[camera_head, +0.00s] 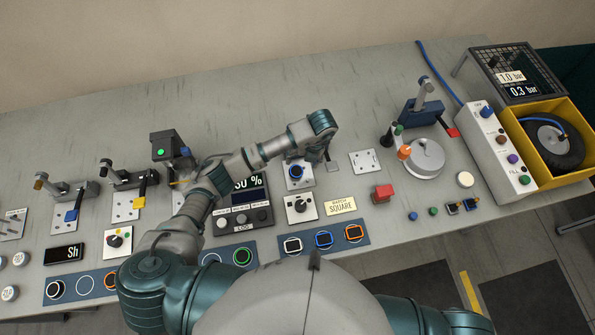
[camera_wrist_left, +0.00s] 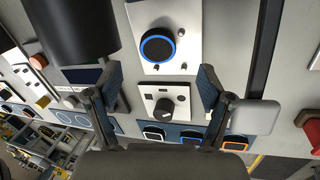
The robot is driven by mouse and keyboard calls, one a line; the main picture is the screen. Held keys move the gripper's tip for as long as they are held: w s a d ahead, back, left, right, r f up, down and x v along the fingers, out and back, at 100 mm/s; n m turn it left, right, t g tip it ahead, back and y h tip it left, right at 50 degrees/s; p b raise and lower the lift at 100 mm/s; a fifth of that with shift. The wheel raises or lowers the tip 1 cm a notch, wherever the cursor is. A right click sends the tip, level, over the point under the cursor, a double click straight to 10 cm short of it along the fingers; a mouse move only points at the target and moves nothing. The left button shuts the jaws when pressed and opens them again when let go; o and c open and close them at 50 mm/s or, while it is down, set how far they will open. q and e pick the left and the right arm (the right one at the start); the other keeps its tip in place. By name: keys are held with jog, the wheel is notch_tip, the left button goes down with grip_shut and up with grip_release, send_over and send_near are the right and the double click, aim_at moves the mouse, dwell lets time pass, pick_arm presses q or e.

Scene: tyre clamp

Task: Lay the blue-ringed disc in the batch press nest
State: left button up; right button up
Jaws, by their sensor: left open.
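The blue-ringed disc (camera_head: 296,172) is dark with a bright blue rim and lies on a pale plate (camera_head: 304,184). In the left wrist view the disc (camera_wrist_left: 158,46) lies flat beside several small dark pins on the plate (camera_wrist_left: 188,18). I cannot tell whether it is fully seated between them. My left gripper (camera_head: 321,158) is just right of and above the plate in the head view. In the left wrist view its fingers (camera_wrist_left: 160,78) are spread with nothing between them, and the disc lies beyond the tips. My right gripper is out of view.
A knob plate (camera_head: 299,208) and a "MATCH SQUARE" label (camera_head: 340,205) are near the pale plate. A blue tray (camera_head: 309,252) holds square-ringed pieces in front. A dark cylinder (camera_wrist_left: 70,30) hangs close by in the wrist view. A red block (camera_head: 383,193) stands right.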

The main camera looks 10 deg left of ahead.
aim_at(297, 170)
pick_arm(q)
jog(key=x, duration=0.6)
jog(key=shift+a+p, duration=0.3)
jog(key=shift+d, duration=0.15)
jog(key=shift+d, duration=0.15)
jog(key=c, duration=1.1)
jog(key=shift+c, duration=0.5)
